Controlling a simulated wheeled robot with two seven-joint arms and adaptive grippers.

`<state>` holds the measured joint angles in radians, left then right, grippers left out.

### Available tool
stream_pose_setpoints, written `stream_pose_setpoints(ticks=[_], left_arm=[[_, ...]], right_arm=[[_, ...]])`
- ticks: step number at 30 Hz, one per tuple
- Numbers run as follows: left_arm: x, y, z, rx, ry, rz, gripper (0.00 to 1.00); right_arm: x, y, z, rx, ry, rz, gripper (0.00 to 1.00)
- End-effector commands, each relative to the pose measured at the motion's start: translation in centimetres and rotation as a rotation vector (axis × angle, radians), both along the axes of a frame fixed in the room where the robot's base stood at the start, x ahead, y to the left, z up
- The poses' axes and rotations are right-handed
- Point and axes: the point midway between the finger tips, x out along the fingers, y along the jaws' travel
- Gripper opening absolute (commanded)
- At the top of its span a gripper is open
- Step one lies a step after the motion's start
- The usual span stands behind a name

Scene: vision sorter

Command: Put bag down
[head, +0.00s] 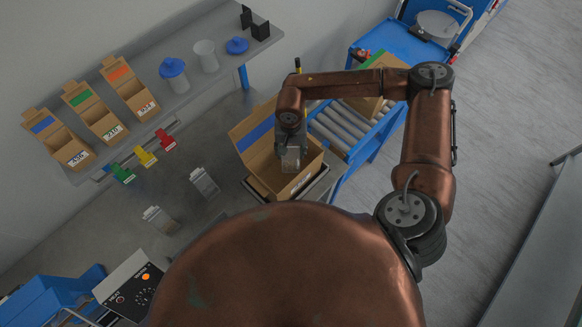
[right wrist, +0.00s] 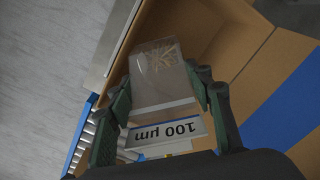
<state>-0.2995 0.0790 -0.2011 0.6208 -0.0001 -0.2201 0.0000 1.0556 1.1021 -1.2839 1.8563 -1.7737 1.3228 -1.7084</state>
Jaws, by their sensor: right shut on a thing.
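My right gripper (head: 291,150) reaches down into an open cardboard box with a blue stripe (head: 246,148). In the right wrist view the gripper (right wrist: 162,95) is shut on a clear bag (right wrist: 165,75) with a white label reading "100 µm" (right wrist: 165,134). The bag holds some thin pale matter. It hangs between the fingers, over the box's inside, with the cardboard wall (right wrist: 210,35) beside it. I cannot tell whether the bag touches the box floor. In the head view the bag is mostly hidden by the gripper. My left gripper does not show.
Two other clear bags (head: 204,181) (head: 159,219) stand on the grey bench. Small red, yellow and green clips (head: 145,157) are near the shelf. Labelled cardboard bins (head: 95,112) stand on the shelf. A roller conveyor (head: 341,133) with another box (head: 370,100) is right of the striped box.

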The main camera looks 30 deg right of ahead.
Motion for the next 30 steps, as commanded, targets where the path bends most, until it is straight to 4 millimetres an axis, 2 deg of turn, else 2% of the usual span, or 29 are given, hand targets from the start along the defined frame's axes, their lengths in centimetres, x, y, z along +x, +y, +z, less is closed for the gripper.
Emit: stream_pose_setpoints(ticks=[3, 9, 17, 24, 30], left_arm=[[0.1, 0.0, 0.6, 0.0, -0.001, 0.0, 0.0], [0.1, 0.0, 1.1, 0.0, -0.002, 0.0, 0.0], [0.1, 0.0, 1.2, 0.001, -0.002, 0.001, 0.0], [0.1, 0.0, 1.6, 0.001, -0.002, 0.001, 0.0], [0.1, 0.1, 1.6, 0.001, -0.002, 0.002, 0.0]], right_arm=[[-0.1, 0.0, -3.1, 0.001, 0.004, -0.002, 0.21], [0.0, 0.1, -7.2, 0.001, 0.002, -0.001, 0.21], [0.0, 0.0, -9.3, 0.0, 0.001, 0.0, 0.21], [0.0, 0.0, -12.5, 0.0, 0.001, -0.002, 0.21], [0.0, 0.0, -13.0, 0.0, -0.001, 0.0, 0.21]])
